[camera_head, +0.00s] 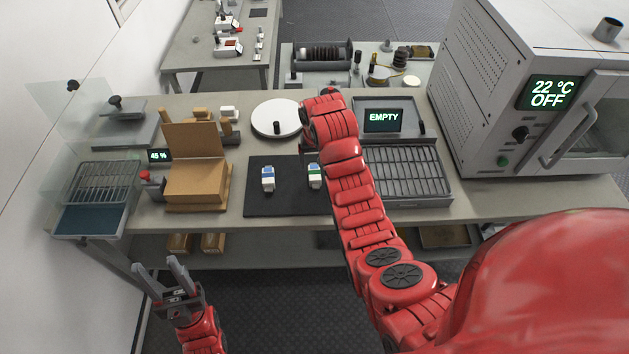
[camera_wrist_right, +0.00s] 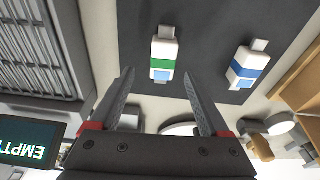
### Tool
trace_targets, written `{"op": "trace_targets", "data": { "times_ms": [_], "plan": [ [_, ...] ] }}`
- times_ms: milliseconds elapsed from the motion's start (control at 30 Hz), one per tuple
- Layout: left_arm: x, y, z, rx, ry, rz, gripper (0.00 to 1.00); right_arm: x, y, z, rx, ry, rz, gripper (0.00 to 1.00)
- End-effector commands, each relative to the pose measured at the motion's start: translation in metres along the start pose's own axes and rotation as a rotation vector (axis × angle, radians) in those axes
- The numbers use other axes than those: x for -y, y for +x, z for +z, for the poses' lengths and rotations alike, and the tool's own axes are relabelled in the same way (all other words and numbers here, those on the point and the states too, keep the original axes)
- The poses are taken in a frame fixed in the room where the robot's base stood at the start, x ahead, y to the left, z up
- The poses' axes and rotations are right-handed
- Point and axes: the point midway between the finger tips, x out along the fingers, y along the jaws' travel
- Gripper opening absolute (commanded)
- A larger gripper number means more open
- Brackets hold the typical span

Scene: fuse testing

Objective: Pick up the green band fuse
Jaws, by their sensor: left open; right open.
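The green band fuse (camera_head: 315,176) is a white block with a green band, lying on the dark mat (camera_head: 262,203) on the bench. In the right wrist view the green band fuse (camera_wrist_right: 163,54) lies ahead of the fingertips, about between them and apart from them. The blue band fuse (camera_head: 268,178) lies to its left on the mat; it also shows in the right wrist view (camera_wrist_right: 246,66). My right gripper (camera_wrist_right: 158,78) is open and empty; in the head view my arm mostly hides it. My left gripper (camera_head: 176,264) is open and empty, in front of the bench.
A tray with a slatted rack (camera_head: 405,178) and a display reading EMPTY (camera_head: 384,119) stands right of the mat. A brown box (camera_head: 196,185) stands left, a round white plate (camera_head: 268,119) behind. A large oven (camera_head: 490,95) stands at right.

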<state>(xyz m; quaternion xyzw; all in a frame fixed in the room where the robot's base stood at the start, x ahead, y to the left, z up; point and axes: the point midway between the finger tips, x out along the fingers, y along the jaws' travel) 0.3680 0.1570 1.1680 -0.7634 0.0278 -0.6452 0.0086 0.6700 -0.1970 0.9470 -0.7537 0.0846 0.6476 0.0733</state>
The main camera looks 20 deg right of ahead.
Motion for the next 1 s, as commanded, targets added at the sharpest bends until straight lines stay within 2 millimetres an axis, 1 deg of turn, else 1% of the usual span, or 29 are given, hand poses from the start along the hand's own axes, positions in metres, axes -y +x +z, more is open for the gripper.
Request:
{"op": "trace_targets", "data": {
  "times_ms": [67,133,167,200,300,400,500,700,867,1000],
  "plan": [
    [0.0,0.003,-0.001,0.0,0.0,0.0,0.5,0.001,0.005,0.002,0.003,0.0,0.0,0.8],
    [0.0,0.009,-0.002,-0.001,0.0,0.0,0.5,0.002,0.015,0.005,0.008,-0.001,0.002,0.8],
    [0.001,0.017,-0.003,0.0,0.0,0.0,0.5,0.003,0.016,0.006,0.01,-0.001,0.003,0.8],
    [0.001,0.023,-0.004,-0.001,0.0,0.0,0.5,0.004,0.022,0.007,0.011,0.0,0.003,0.8],
    [0.001,0.025,-0.004,-0.001,0.0,0.0,0.5,0.004,0.037,0.006,0.005,0.0,0.002,0.8],
    [0.001,0.028,-0.005,0.0,0.0,0.0,0.5,0.004,0.046,0.007,0.006,-0.001,0.002,0.8],
    [0.001,0.028,-0.005,0.0,0.0,0.0,0.5,0.005,0.05,0.006,0.001,-0.002,0.002,0.8],
    [0.001,0.028,-0.005,0.0,0.0,0.0,0.5,0.004,0.051,0.006,0.0,-0.002,0.001,0.8],
    [0.001,0.028,-0.005,0.0,0.0,0.0,0.5,0.004,0.051,0.006,0.001,-0.001,0.001,0.51],
    [0.001,0.028,-0.005,-0.001,0.0,0.0,0.5,0.004,0.051,0.006,0.001,-0.001,0.001,0.26]
  ]
}}
